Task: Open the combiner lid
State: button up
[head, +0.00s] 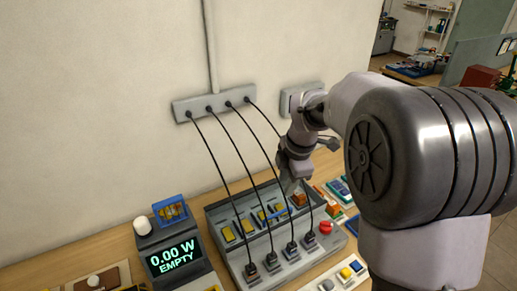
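A grey box (221,213), likely the combiner, stands on the wooden bench below the wall strip. It has a row of yellow parts (229,234), a red knob (326,227) and several black plugs along its front. A small blue bar (274,213) shows over the yellow row; I cannot tell whether it belongs to a lid. No lid outline is clear. My gripper (291,186) points down over the back right part of the box, near an orange piece (299,199). Its fingers are small and dark here, so their opening and any contact are unclear.
Several black cables run from a grey wall strip (214,104) down to the plugs, crossing in front of the box. A meter (175,258) reading "0.00 W EMPTY" stands at left. A button panel (344,275) lies in front. Small coloured items crowd the right side.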

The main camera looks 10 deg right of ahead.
aim_at(277, 213)
jog(key=w+f+n+b, duration=0.1)
jog(key=f, duration=0.5)
jog(key=w+f+n+b, duration=0.1)
jog(key=w+f, duration=0.1)
jog(key=f, duration=0.4)
jog(key=w+f, duration=0.2)
jog(key=f, duration=0.4)
jog(key=shift+w+a+f+n+b, duration=0.1)
jog(key=shift+a+f+n+b, duration=0.1)
jog(key=shift+f+n+b, duration=0.2)
grip_shut()
